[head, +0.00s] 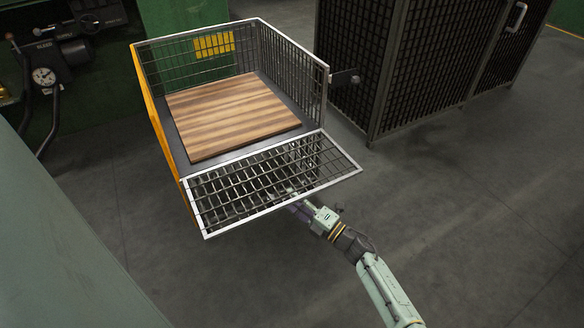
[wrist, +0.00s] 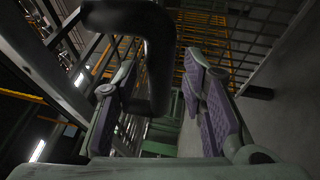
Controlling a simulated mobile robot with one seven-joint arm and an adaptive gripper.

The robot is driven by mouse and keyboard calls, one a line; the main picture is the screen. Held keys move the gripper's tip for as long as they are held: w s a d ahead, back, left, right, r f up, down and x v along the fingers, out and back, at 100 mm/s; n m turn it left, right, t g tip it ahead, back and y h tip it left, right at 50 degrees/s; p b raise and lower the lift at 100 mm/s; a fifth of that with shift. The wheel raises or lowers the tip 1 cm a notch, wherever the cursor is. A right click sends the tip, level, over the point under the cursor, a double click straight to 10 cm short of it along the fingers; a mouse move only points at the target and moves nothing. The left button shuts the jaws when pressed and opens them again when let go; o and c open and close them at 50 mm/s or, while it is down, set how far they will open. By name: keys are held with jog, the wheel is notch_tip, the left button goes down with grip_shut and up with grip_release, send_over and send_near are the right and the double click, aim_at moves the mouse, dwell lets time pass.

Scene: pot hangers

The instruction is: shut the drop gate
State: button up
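The drop gate (head: 342,178) is a wire-mesh panel with a pale metal frame. It hangs lowered outward at the near side of a mesh-sided cage (head: 292,62), tilted toward me. My gripper (head: 298,208) is at the gate's outer edge, right of its middle, its tip partly hidden by the mesh. In the wrist view my gripper (wrist: 160,80) has its purple-padded fingers apart. A thick dark bent bar (wrist: 162,45), apparently a handle, reaches down between them, closer to the left finger. I cannot tell whether it touches a pad.
A striped wooden board (head: 228,112) lies on the cage floor. A dark mesh enclosure (head: 420,60) stands behind at the right. Green machinery with a gauge (head: 44,76) is at the left. The grey floor at the right is clear.

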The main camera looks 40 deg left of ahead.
jog(key=shift+a, duration=0.4)
jog(key=shift+c, duration=0.3)
grip_shut()
dwell(0.4)
